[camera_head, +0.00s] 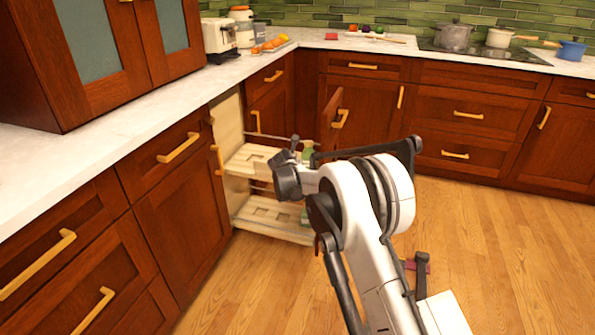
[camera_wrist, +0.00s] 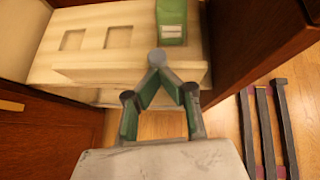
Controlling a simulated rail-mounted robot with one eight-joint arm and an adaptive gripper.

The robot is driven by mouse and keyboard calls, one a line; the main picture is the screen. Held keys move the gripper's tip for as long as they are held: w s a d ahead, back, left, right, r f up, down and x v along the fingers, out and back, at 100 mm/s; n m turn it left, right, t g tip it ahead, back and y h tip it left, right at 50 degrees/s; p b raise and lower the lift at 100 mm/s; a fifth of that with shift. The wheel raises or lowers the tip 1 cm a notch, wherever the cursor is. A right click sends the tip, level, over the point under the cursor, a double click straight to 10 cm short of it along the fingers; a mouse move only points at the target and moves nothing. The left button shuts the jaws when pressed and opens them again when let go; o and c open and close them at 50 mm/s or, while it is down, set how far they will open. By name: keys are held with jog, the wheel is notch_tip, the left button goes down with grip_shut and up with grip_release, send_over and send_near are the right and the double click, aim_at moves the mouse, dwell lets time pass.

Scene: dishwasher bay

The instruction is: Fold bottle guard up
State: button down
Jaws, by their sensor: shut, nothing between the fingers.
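The pull-out cabinet unit (camera_head: 258,212) stands open, with two pale wooden shelves. In the wrist view, a pale shelf (camera_wrist: 95,38) with square recesses has a raised wooden board (camera_wrist: 130,72) along its near side; I cannot tell whether this is the bottle guard. A green bottle (camera_wrist: 171,18) with a white label stands on the shelf. It also shows in the head view (camera_head: 308,152), partly hidden by my arm. My gripper (camera_wrist: 157,60) is shut and empty, its fingertips meeting over the board near the bottle. Whether they touch the board is unclear.
A thin metal rail (camera_head: 262,135) runs above the upper shelf. The unit's wooden door panel (camera_head: 330,112) with a brass handle stands at its outer end. Closed drawers (camera_head: 180,150) line the left. The wooden floor (camera_head: 490,240) at the right is clear.

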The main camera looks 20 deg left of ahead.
jog(key=shift+w+r, duration=0.15)
jog(key=shift+w, duration=0.2)
jog(key=shift+w, duration=0.1)
dwell(0.4)
